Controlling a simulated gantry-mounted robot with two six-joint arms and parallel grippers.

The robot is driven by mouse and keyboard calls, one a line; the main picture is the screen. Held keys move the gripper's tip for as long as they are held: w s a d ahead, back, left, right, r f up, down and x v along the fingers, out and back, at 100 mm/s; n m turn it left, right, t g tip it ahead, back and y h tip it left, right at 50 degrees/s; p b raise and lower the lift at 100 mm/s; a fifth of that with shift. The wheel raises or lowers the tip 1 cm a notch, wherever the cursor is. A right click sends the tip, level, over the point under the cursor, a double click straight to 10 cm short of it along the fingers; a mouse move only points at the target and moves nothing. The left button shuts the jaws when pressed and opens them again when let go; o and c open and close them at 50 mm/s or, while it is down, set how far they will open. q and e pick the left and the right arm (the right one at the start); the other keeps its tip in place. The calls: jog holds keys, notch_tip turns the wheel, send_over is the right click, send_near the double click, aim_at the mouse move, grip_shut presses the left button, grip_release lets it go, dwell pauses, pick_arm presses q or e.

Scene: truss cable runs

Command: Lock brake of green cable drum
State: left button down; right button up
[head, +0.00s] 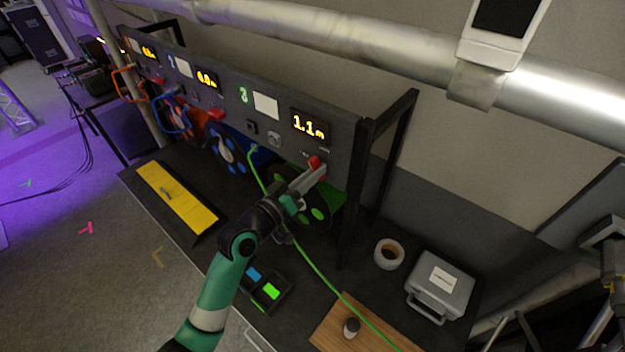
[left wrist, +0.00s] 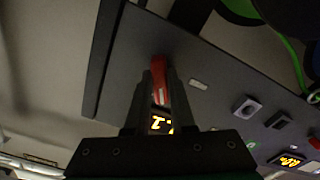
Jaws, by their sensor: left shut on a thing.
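The green cable drum (head: 318,213) sits under the right end of the dark panel, below the number 3 and a display reading 1.1 m; my left arm partly hides it. Its red brake lever (head: 314,161) stands out from the panel above the drum. My left gripper (head: 318,170) is at this lever. In the left wrist view the red lever (left wrist: 159,70) lies between the two fingers, which are shut on it. The green cable (head: 325,280) runs from the panel past my left wrist to the wooden board.
Red levers for the other drums (head: 216,114) stand further left on the panel. A yellow tray (head: 180,198), a tape roll (head: 389,254), a grey case (head: 440,287) and a wooden board (head: 330,335) lie on the bench. A black post (head: 358,190) rises right of the drum.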

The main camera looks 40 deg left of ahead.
pick_arm(q)
jog(key=shift+m+b, duration=1.55)
jog(key=shift+m, duration=1.35)
jog(key=c, duration=0.8)
grip_release()
jog(key=shift+o, duration=0.2)
jog(key=s+d, duration=0.1)
jog(key=s, duration=1)
jog(key=shift+s, duration=0.3)
